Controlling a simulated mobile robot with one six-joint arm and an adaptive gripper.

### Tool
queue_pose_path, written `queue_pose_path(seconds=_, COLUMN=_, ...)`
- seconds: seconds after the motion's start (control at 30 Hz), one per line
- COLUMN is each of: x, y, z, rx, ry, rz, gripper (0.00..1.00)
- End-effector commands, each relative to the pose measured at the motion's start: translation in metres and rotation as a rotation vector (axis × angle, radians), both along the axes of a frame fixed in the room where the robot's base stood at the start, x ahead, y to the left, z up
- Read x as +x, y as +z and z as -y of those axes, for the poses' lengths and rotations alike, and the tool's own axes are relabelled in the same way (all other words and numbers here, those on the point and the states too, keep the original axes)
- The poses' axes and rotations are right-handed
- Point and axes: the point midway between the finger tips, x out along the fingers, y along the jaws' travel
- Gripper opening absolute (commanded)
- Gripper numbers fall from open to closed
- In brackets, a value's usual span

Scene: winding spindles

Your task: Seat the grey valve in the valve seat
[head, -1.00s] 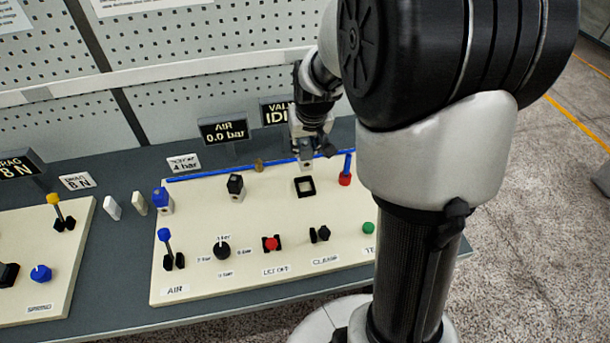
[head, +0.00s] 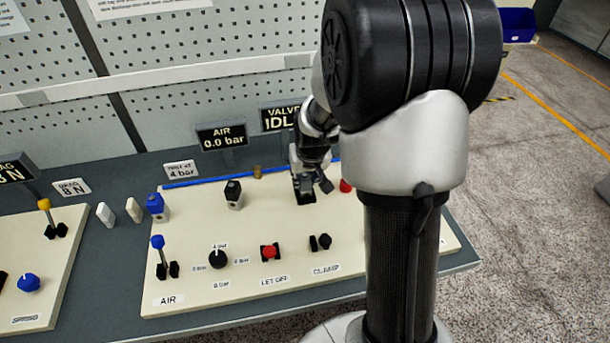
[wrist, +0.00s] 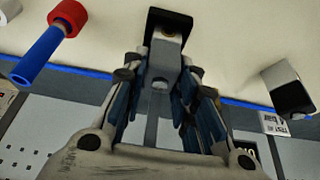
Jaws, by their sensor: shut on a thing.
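The grey valve (wrist: 165,62) shows in the wrist view as a light grey block between my gripper's fingers. My gripper (wrist: 161,84) is shut on it. The valve's far end lies at the black square valve seat (wrist: 170,18), overlapping its opening in the picture. I cannot tell how deep it sits. In the head view my gripper (head: 304,180) is low over the black seat (head: 305,198), and the valve is hidden behind the fingers and arm.
A red collar (head: 346,185) with a blue lever stands right of the seat. A black-topped block (head: 233,194) and a blue-topped block (head: 156,206) stand left. Knobs and the red button (head: 270,252) are in front. The VALVE sign (head: 283,117) stands behind.

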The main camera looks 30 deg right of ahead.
Motion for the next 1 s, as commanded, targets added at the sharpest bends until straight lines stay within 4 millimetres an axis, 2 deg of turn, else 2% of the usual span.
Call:
queue_pose_path(seconds=0.07, x=0.0, y=-0.004, z=0.0, rx=0.0, ry=0.0, rz=0.0, gripper=0.0)
queue_pose_path(seconds=0.1, x=0.0, y=-0.003, z=0.0, rx=0.0, ry=0.0, rz=0.0, gripper=0.29)
queue_pose_path(seconds=0.37, x=0.0, y=-0.002, z=0.0, rx=0.0, ry=0.0, rz=0.0, gripper=0.46)
queue_pose_path(seconds=0.67, x=0.0, y=-0.002, z=0.0, rx=0.0, ry=0.0, rz=0.0, gripper=0.46)
queue_pose_path(seconds=0.77, x=0.0, y=0.004, z=0.0, rx=0.0, ry=0.0, rz=0.001, gripper=0.46)
queue_pose_path(seconds=0.87, x=-0.005, y=0.018, z=-0.001, rx=-0.001, ry=0.0, rz=0.003, gripper=0.46)
queue_pose_path(seconds=1.0, x=-0.016, y=0.047, z=-0.004, rx=-0.001, ry=0.0, rz=0.005, gripper=0.46)
